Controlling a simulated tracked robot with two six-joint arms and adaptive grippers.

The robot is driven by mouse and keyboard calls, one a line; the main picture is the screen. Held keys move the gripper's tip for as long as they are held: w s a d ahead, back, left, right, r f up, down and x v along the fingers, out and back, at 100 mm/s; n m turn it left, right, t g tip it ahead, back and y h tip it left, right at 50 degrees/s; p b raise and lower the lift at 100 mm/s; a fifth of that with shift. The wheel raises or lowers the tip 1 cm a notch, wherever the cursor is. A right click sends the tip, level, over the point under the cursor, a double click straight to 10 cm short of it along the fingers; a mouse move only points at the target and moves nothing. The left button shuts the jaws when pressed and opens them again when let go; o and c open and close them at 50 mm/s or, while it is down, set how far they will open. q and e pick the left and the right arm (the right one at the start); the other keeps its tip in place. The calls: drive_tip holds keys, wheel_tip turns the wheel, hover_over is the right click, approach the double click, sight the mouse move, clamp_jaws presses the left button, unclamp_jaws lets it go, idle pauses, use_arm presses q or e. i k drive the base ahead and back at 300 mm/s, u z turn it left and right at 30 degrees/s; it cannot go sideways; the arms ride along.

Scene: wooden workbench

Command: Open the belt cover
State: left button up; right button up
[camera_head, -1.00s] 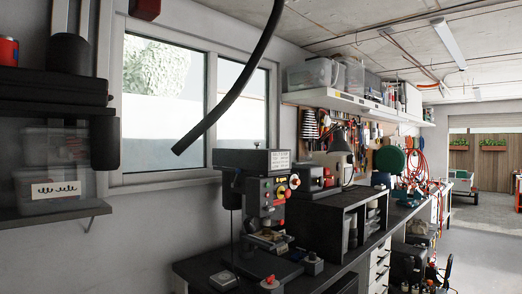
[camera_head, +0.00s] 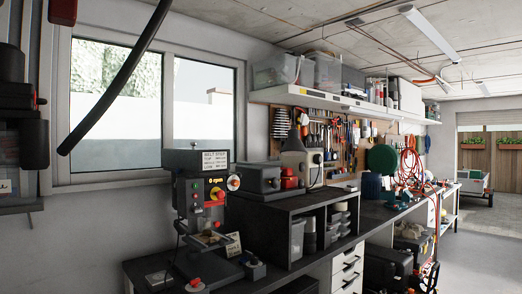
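The drill press (camera_head: 201,205) stands on the workbench left of centre, below the window. Its belt cover (camera_head: 182,159) is the dark grey box at the top of the machine. A white label with printed lines is on its front right. The cover looks closed, with its top lying flat. Neither of my grippers is in view.
The workbench (camera_head: 290,270) runs to the back right. A black open-fronted shelf unit (camera_head: 300,200) stands right of the press. A black hose (camera_head: 115,85) hangs at upper left. Dark shelving (camera_head: 20,150) is at the left edge. The floor (camera_head: 480,250) at right is clear.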

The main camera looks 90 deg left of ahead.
sight(194, 159)
drive_tip(key=z, duration=0.65)
drive_tip(key=i, duration=0.2)
drive_tip(key=u, duration=4)
drive_tip(key=i, duration=1)
drive_tip(key=z, duration=0.2)
drive_tip(key=k, duration=0.9)
drive_tip(key=u, duration=0.15)
drive_tip(key=i, duration=0.6)
drive_tip(key=u, duration=0.05)
